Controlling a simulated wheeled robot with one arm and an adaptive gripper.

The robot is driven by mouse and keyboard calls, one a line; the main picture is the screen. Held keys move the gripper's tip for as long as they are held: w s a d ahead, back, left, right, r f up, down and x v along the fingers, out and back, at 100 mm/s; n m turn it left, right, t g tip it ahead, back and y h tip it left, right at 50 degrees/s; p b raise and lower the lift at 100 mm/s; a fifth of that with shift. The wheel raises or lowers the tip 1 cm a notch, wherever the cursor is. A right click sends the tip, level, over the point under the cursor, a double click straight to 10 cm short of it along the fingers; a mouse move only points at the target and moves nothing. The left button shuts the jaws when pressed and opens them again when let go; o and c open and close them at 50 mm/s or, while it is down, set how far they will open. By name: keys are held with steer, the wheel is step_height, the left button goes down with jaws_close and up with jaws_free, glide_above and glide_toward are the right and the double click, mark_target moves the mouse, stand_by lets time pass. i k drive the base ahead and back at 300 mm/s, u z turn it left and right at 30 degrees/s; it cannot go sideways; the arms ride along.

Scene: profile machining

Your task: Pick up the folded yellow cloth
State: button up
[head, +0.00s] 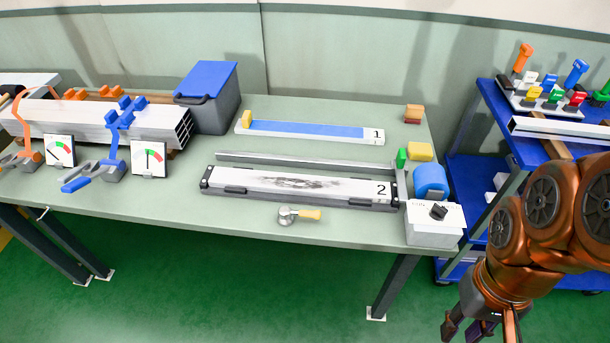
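A small yellow block-like piece (419,152), which looks like the folded yellow cloth, lies on the green-grey table at its right part. It sits just right of a small green piece (401,158) and behind a blue cylinder (430,180). My gripper (480,328) hangs at the bottom right, in front of the table's right end and well away from the cloth. Its dark fingers look spread apart, with nothing visible between them. The frame's lower edge cuts off part of them.
The table (330,225) carries a white switch box (433,222), long bars marked 1 (310,130) and 2 (300,185), a round-headed tool (298,214) and a blue-lidded bin (208,95). An orange-brown stack (413,113) lies behind the cloth. A blue cart (480,165) stands right.

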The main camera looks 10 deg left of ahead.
mark_target(421, 151)
steer(key=z, duration=0.05)
steer(key=k, duration=0.55)
steer(key=u, duration=0.75)
steer(key=i, duration=1.2)
steer(key=u, duration=0.15)
